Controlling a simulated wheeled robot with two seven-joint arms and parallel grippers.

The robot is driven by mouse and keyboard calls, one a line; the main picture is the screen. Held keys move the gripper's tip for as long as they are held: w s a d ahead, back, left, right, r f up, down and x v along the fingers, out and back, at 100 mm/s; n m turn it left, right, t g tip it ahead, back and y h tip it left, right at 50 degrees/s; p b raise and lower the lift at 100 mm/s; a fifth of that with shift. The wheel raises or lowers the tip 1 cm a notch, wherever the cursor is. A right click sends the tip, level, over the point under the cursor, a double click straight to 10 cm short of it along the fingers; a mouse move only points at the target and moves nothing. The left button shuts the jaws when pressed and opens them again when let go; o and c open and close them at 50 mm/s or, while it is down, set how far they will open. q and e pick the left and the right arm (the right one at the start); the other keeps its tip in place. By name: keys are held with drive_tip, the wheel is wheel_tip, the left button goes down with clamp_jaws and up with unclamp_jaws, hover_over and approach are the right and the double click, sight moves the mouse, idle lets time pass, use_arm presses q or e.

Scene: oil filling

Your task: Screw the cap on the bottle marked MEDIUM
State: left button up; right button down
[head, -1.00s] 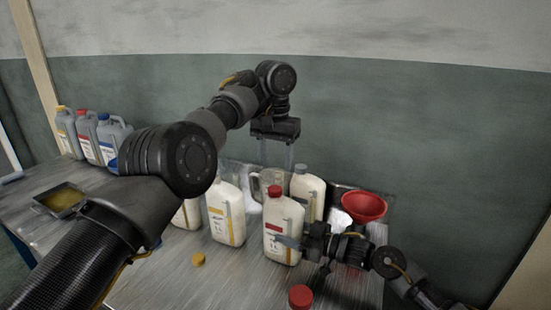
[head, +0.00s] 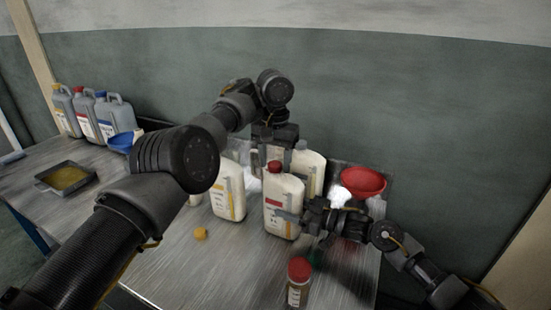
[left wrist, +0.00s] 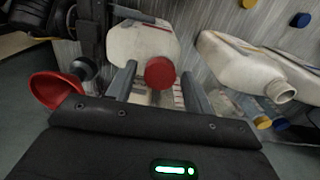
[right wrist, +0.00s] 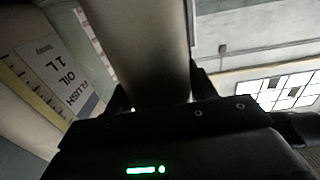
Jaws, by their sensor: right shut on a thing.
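A cream bottle with a red label (head: 283,208) stands on the table, its red cap (head: 274,167) on its neck. Its wording is too small to read as MEDIUM. My right gripper (head: 292,217) is shut on this bottle's side; the bottle fills the jaws in the right wrist view (right wrist: 140,45). My left gripper (left wrist: 158,80) is open above the bottle, fingers on either side of the red cap, which shows in the left wrist view (left wrist: 160,73). I cannot tell whether they touch it. Head view partly hides the left fingers behind the bottle top.
A yellow-labelled bottle (head: 229,195) and a grey-capped bottle (head: 310,170) stand close by. A red funnel (head: 363,182) is at right, a red-lidded jar (head: 299,283) in front. A loose yellow cap (head: 201,234) lies on the table. Grey jugs (head: 92,118) and an oil tray (head: 66,179) are at left.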

use_arm(q)
drive_tip(key=c, duration=1)
drive_tip(key=m, duration=0.3)
drive_tip(key=o, duration=1.1)
drive_tip(key=shift+r, duration=2.25)
drive_tip(key=shift+c, duration=0.3)
wheel_tip(320, 180, up, 4)
drive_tip(key=n, duration=0.3)
drive_tip(key=shift+f, duration=0.25)
